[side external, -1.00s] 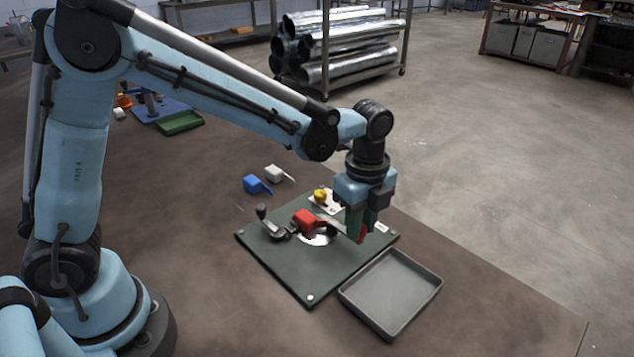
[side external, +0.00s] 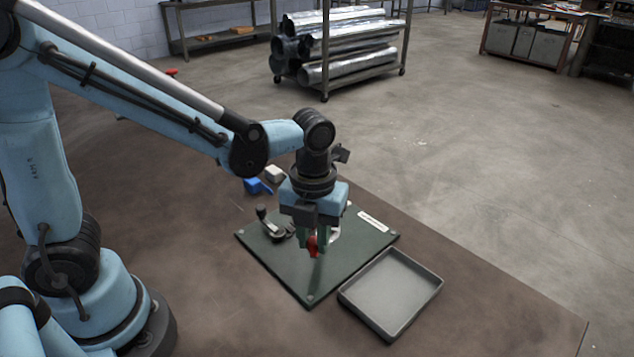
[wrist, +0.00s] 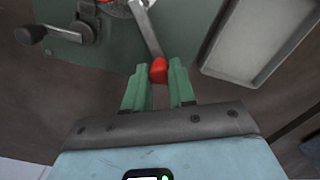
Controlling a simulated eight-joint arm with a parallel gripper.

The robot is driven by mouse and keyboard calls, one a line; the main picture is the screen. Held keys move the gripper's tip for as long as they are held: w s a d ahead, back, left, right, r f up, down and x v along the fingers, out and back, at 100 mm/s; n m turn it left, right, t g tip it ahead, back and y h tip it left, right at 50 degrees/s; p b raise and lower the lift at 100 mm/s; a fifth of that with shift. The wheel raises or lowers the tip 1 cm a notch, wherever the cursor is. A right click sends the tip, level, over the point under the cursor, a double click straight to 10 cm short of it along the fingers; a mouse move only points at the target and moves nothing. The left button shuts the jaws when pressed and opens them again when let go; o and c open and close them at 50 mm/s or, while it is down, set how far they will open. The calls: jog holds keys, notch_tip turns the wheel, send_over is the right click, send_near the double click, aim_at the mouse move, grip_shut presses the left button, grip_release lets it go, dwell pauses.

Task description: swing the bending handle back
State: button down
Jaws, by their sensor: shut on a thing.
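The bending handle is a flat metal lever (wrist: 145,30) with a red grip (wrist: 158,71) at its end. My gripper (wrist: 159,88) has its green fingers shut on the red grip. In the side external view the red grip (side external: 312,245) shows between the fingers, low over the dark green base plate (side external: 345,262). The lever runs from the grip towards the middle of the plate in the wrist view. The pivot is mostly hidden behind my gripper in the side external view and cut off at the top of the wrist view.
A clamp lever with a black knob (side external: 261,212) stands at the plate's left side. A grey tray (side external: 392,295) lies close to the plate's right front edge. Blue (side external: 254,185) and white (side external: 274,174) pieces lie behind. The table in front is clear.

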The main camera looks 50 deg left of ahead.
jog(key=shift+s+a+m, duration=0.75)
jog(key=shift+a+m, duration=0.2)
jog(key=shift+m, duration=0.45)
jog(key=c, duration=0.9)
grip_release()
jog(key=shift+r, duration=6.05)
